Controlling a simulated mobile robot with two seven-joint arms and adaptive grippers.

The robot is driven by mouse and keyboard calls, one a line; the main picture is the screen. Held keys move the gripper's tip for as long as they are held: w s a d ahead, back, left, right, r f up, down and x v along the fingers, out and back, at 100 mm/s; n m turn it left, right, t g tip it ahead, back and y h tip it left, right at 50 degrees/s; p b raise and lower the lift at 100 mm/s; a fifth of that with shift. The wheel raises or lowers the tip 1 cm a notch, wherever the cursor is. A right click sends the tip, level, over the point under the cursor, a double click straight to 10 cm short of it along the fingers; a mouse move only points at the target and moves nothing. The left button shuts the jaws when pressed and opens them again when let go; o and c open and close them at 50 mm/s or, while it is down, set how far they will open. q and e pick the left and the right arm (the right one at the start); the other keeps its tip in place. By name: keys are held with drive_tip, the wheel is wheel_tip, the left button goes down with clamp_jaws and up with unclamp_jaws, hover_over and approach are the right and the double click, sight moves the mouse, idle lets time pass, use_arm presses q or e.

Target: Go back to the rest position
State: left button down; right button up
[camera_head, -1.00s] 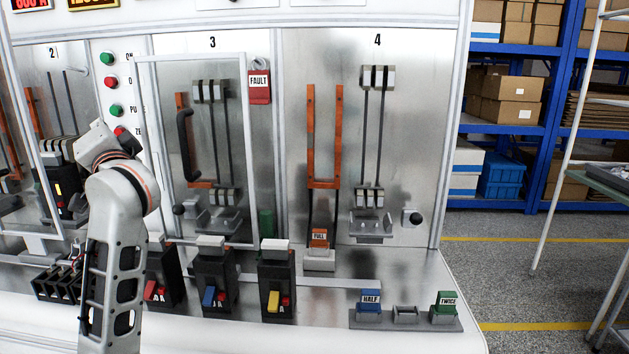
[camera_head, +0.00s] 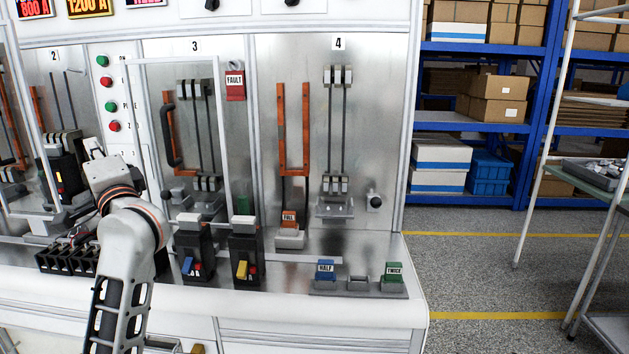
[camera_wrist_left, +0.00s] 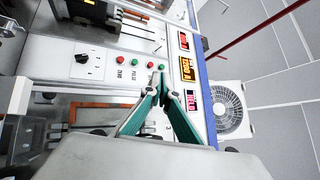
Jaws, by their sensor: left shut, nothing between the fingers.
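My left arm (camera_head: 122,250) rises at the lower left of the head view, in front of the left part of the breaker panel. Its fingers are hidden there. In the left wrist view my left gripper (camera_wrist_left: 160,78) shows two green-padded fingers meeting at the tips, shut and empty. Behind them is the panel with red and green buttons (camera_wrist_left: 121,62) and lit displays (camera_wrist_left: 187,68); I cannot see the fingers touching it. My right gripper is in neither view.
The bench (camera_head: 350,305) holds black breakers with blue (camera_head: 188,266) and yellow (camera_head: 242,270) levers, and HALF (camera_head: 326,270) and TWICE (camera_head: 394,272) blocks. A red FAULT tag (camera_head: 235,82) hangs above.

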use_arm(q)
drive_tip(key=s+d+f+n+t+h, duration=0.25)
drive_tip(key=d+f+n+h, duration=0.45)
drive_tip(key=f, duration=0.4)
drive_tip(key=s+d+f+n+t+h, duration=0.25)
drive_tip(key=d+f+n+h, duration=0.3)
drive_tip(key=f+n, duration=0.45)
drive_tip(key=s+d+f+n+t+h, duration=0.1)
drive_tip(key=s+d+f+n+h, duration=0.35)
drive_tip(key=f, duration=0.75)
drive_tip(key=s+d+f+m+g, duration=0.2)
drive_tip(key=s+f+m, duration=0.4)
drive_tip(key=f, duration=0.4)
drive_tip(key=s+d+f+m+g, duration=0.2)
drive_tip(key=s+f+m+g, duration=0.3)
drive_tip(key=s+f, duration=0.3)
drive_tip(key=s+d+f+m+g+h, duration=0.1)
drive_tip(key=s+f+m+g, duration=0.3)
drive_tip(key=f, duration=0.9)
drive_tip(key=s+m, duration=0.3)
drive_tip(key=shift+s+d+f, duration=0.35)
drive_tip(key=shift+s+d, duration=0.05)
drive_tip(key=shift+w, duration=0.1)
